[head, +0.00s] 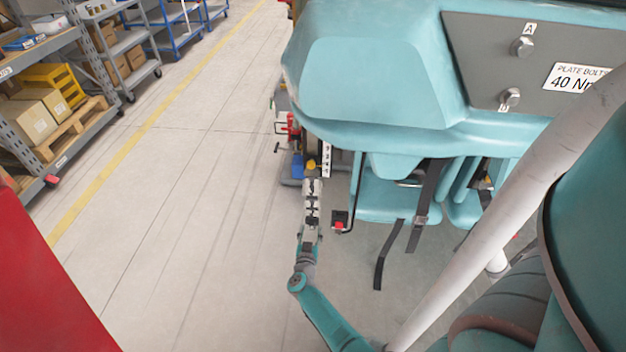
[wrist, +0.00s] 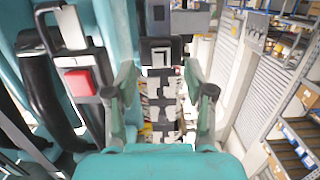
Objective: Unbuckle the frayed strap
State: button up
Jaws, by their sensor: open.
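Dark straps (head: 417,205) with a small buckle (head: 421,219) hang below the teal train car in the head view, to the right of my gripper (head: 309,234). A loose strap end (head: 380,272) hangs near the floor. In the wrist view, a black strap (wrist: 38,78) runs down the left side, beside a grey frame with a red button (wrist: 80,82). I cannot tell which strap is frayed. My gripper (wrist: 158,70) is open, its fingers spread on either side of a pale strip (wrist: 162,105) with dark blocks. Whether it touches the strip is unclear.
The teal car (head: 375,80) carries a bolted grey plate (head: 490,60) and fills the upper right. A pale pole (head: 500,215) crosses the right side. Shelving (head: 50,100) stands at left. The floor (head: 190,210) between is clear. A red surface (head: 45,290) is at lower left.

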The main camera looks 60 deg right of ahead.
jog(key=v, duration=0.8)
dwell(0.6)
